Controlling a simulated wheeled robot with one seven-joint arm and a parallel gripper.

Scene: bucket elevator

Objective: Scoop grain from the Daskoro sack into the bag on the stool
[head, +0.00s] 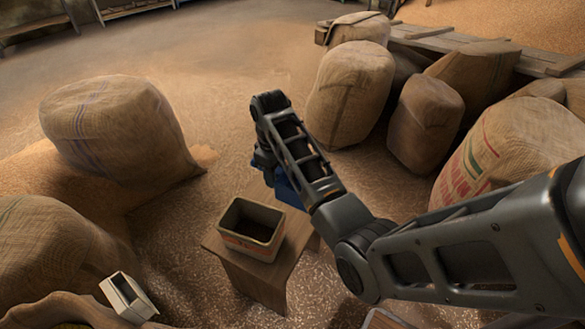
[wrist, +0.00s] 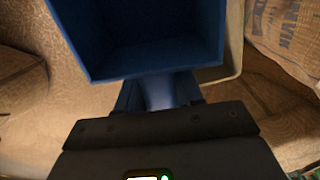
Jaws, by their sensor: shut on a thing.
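My gripper (wrist: 158,95) is shut on the handle of a blue scoop (wrist: 150,40). The scoop's open box shows dark blue walls, and I see no grain in it. In the head view a little of the blue scoop (head: 287,190) shows behind my arm, just beyond the stool; the fingertips are hidden there. On the wooden stool (head: 262,278) stands an open cream box-like container (head: 248,248) with an orange band and a dark inside; I see no soft bag there. A sack with red lettering (head: 500,150) stands at the right; I cannot read its name.
Bulging sacks (head: 115,125) stand at the left, and several more (head: 350,90) stand at the back right by a plank bench (head: 470,45). A small pale box (head: 128,297) lies at lower left. Loose grain covers the floor, which is open at the back left.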

